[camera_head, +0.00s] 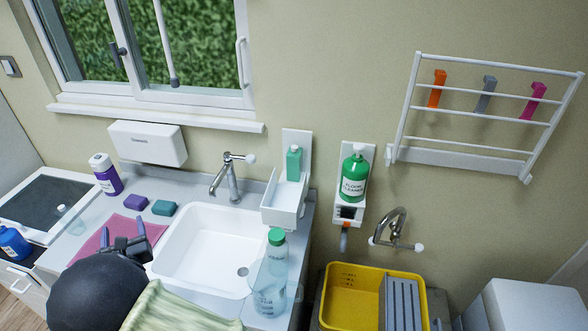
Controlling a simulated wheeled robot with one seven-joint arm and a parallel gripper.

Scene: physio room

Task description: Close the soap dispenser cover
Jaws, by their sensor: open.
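The soap dispenser is on the wall right of the sink, with a white back plate (297,143) and a small green bottle (294,163) in it. Its white cover (280,213) is swung down and open, jutting out over the sink's right rim like a tray. My gripper (123,232) is at the lower left, above a pink cloth (88,250). Its two fingers are apart with nothing between them. It is well left of the cover, across the sink. My arm hides part of the counter.
The white sink (205,245) and tap (230,178) lie between my gripper and the cover. A clear bottle with a green cap (272,275) stands in front of the cover. A floor cleaner bottle (354,178) and a yellow bucket (350,300) are to the right.

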